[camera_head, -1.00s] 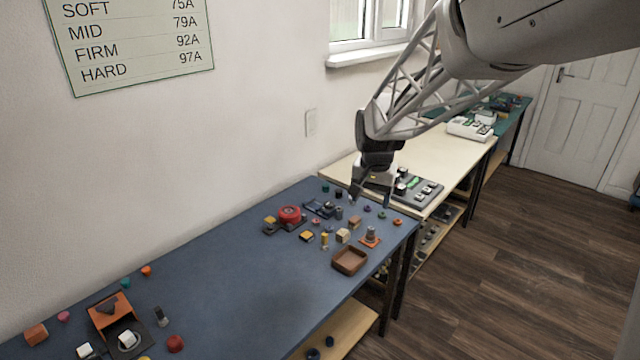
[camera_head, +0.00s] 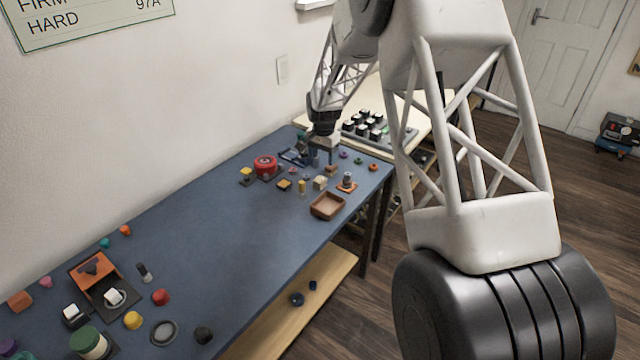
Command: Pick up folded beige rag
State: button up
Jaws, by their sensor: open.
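I cannot make out a folded beige rag for certain. A small beige, block-like item (camera_head: 320,183) lies among small parts at the far end of the blue bench (camera_head: 215,235), and the view is too coarse to tell whether it is cloth. My gripper (camera_head: 318,157) points down over the far end of this bench, behind the beige item. Its jaws are open, and I see nothing held between them. The gripper and arm hide part of the bench behind them.
A brown tray (camera_head: 327,206) sits near the bench's right edge. A red round part (camera_head: 265,166) lies left of my gripper. A grey board with dark-and-white blocks (camera_head: 368,130) is on the pale table behind. An orange box (camera_head: 92,270) stands near left. The bench's middle is clear.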

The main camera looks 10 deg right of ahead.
send_over(320, 179)
jog(key=shift+m, duration=0.4)
notch_tip(320, 179, down, 6)
jog(key=shift+r, duration=0.25)
jog(key=shift+f, duration=1.25)
jog(key=shift+f, duration=2.6)
